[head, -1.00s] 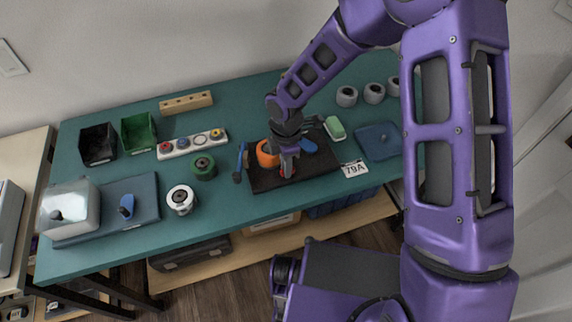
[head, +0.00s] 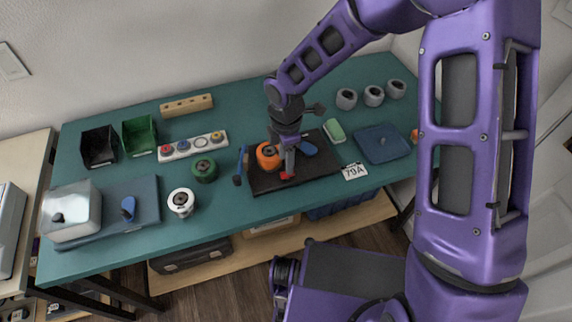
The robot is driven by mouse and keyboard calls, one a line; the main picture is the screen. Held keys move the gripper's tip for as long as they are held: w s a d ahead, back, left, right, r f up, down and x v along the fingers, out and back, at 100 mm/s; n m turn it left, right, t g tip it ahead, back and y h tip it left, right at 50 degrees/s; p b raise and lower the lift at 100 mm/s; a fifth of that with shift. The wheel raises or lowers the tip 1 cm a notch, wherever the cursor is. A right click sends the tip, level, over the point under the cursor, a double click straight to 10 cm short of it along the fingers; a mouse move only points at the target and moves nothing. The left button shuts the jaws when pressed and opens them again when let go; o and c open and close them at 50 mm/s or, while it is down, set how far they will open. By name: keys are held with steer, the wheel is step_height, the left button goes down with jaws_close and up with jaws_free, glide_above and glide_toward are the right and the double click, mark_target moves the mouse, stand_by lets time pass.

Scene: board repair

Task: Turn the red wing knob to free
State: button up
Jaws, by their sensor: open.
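The red wing knob (head: 286,176) shows as a small red shape near the front edge of a black board (head: 322,170) on the teal bench. My gripper (head: 289,168) points down just over the knob, and its fingers hide part of it. The jaws are open. I cannot tell whether the fingers stand around the knob or above it. An orange round part (head: 267,157) sits on the board to the left of my gripper. A blue knob or handle (head: 308,148) is on the board to the right, partly behind my wrist.
A blue-handled tool (head: 240,167) lies left of the board. A green spool (head: 204,169) and white spool (head: 181,202) stand further left. A 79A label (head: 354,171), a green-topped block (head: 334,131) and a blue tray (head: 383,144) are on the right. Grey rings (head: 373,95) stand behind.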

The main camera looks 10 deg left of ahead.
step_height(320, 180, up, 13)
steer(key=shift+f, duration=0.15)
stand_by(0.5)
